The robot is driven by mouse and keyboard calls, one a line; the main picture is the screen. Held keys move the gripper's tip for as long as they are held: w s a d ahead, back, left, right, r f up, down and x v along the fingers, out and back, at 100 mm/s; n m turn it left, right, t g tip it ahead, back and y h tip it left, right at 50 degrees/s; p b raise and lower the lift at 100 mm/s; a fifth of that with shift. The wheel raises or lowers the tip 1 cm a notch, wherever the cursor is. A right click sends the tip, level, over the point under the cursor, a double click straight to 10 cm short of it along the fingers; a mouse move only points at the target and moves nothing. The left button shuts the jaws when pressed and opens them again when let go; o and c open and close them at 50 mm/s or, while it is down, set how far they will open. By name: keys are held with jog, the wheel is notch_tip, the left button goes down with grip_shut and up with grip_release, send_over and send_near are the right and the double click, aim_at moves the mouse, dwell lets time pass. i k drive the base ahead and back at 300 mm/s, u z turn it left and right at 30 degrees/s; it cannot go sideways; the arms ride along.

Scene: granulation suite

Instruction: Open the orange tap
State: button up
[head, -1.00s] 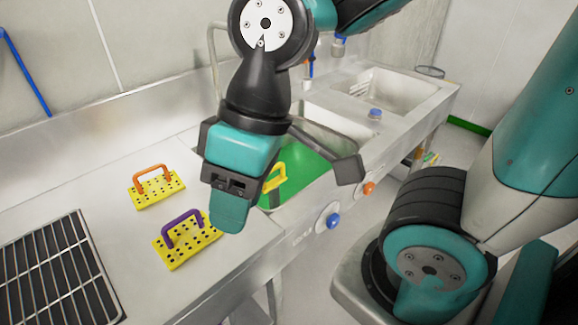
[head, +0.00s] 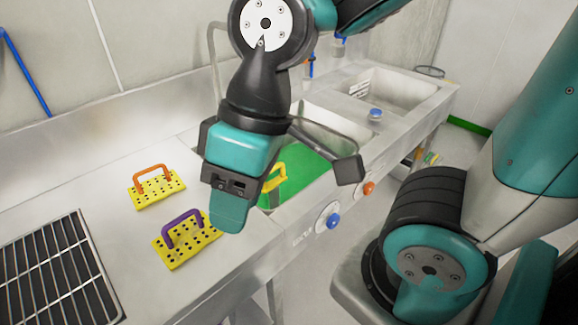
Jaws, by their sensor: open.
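An orange knob (head: 368,188) on a pale round dial sits on the front panel of the steel sink unit, right of a similar blue knob (head: 333,221). Which way the orange knob is turned is too small to tell. My gripper (head: 230,208) hangs above the left end of the sink unit, left of both knobs and apart from them. It is open and looks empty, though its far finger is largely hidden. Behind my arm, small orange and blue tap parts (head: 309,65) show at the back of the basins, partly covered.
A dark grille (head: 55,270) is at left.

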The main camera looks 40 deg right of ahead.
aim_at(367, 188)
jog(key=u, duration=1.8)
jog(key=k, duration=0.85)
jog(key=z, duration=1.75)
